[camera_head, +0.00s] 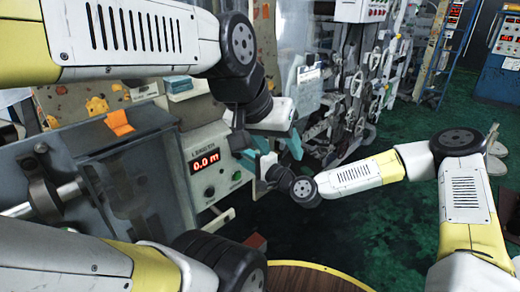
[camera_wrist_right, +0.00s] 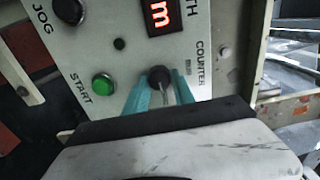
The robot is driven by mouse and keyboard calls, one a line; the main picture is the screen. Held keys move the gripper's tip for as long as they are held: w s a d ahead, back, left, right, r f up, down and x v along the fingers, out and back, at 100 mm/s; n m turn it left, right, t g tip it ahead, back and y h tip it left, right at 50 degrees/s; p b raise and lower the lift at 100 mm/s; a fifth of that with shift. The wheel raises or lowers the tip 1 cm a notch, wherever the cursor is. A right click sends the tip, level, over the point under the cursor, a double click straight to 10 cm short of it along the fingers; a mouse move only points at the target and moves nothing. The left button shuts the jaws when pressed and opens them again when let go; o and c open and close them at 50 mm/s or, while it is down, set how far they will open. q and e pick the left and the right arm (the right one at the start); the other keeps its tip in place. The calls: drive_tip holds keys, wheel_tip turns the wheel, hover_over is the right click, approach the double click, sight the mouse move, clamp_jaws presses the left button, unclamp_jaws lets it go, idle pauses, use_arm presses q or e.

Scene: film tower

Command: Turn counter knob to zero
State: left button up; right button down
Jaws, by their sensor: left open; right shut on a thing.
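In the right wrist view the black counter knob (camera_wrist_right: 159,76) sits beside the label COUNTER. My right gripper (camera_wrist_right: 161,93) is shut on the knob, with one teal finger on each side. In the head view my right gripper (camera_head: 263,165) is at the panel's right edge, and the knob is hidden there. My left gripper (camera_head: 292,143) is open and empty, above and right of the panel.
A green START button (camera_wrist_right: 103,84) and a dark JOG button (camera_wrist_right: 69,10) are close to the knob. A machine with a metal shaft (camera_head: 70,191) is at left. Racks of machinery (camera_head: 370,85) stand behind the grippers.

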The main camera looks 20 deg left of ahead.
drive_tip(key=shift+m, duration=0.3)
drive_tip(key=c, duration=1.1)
unclamp_jaws()
drive_tip(key=shift+v, duration=3.95)
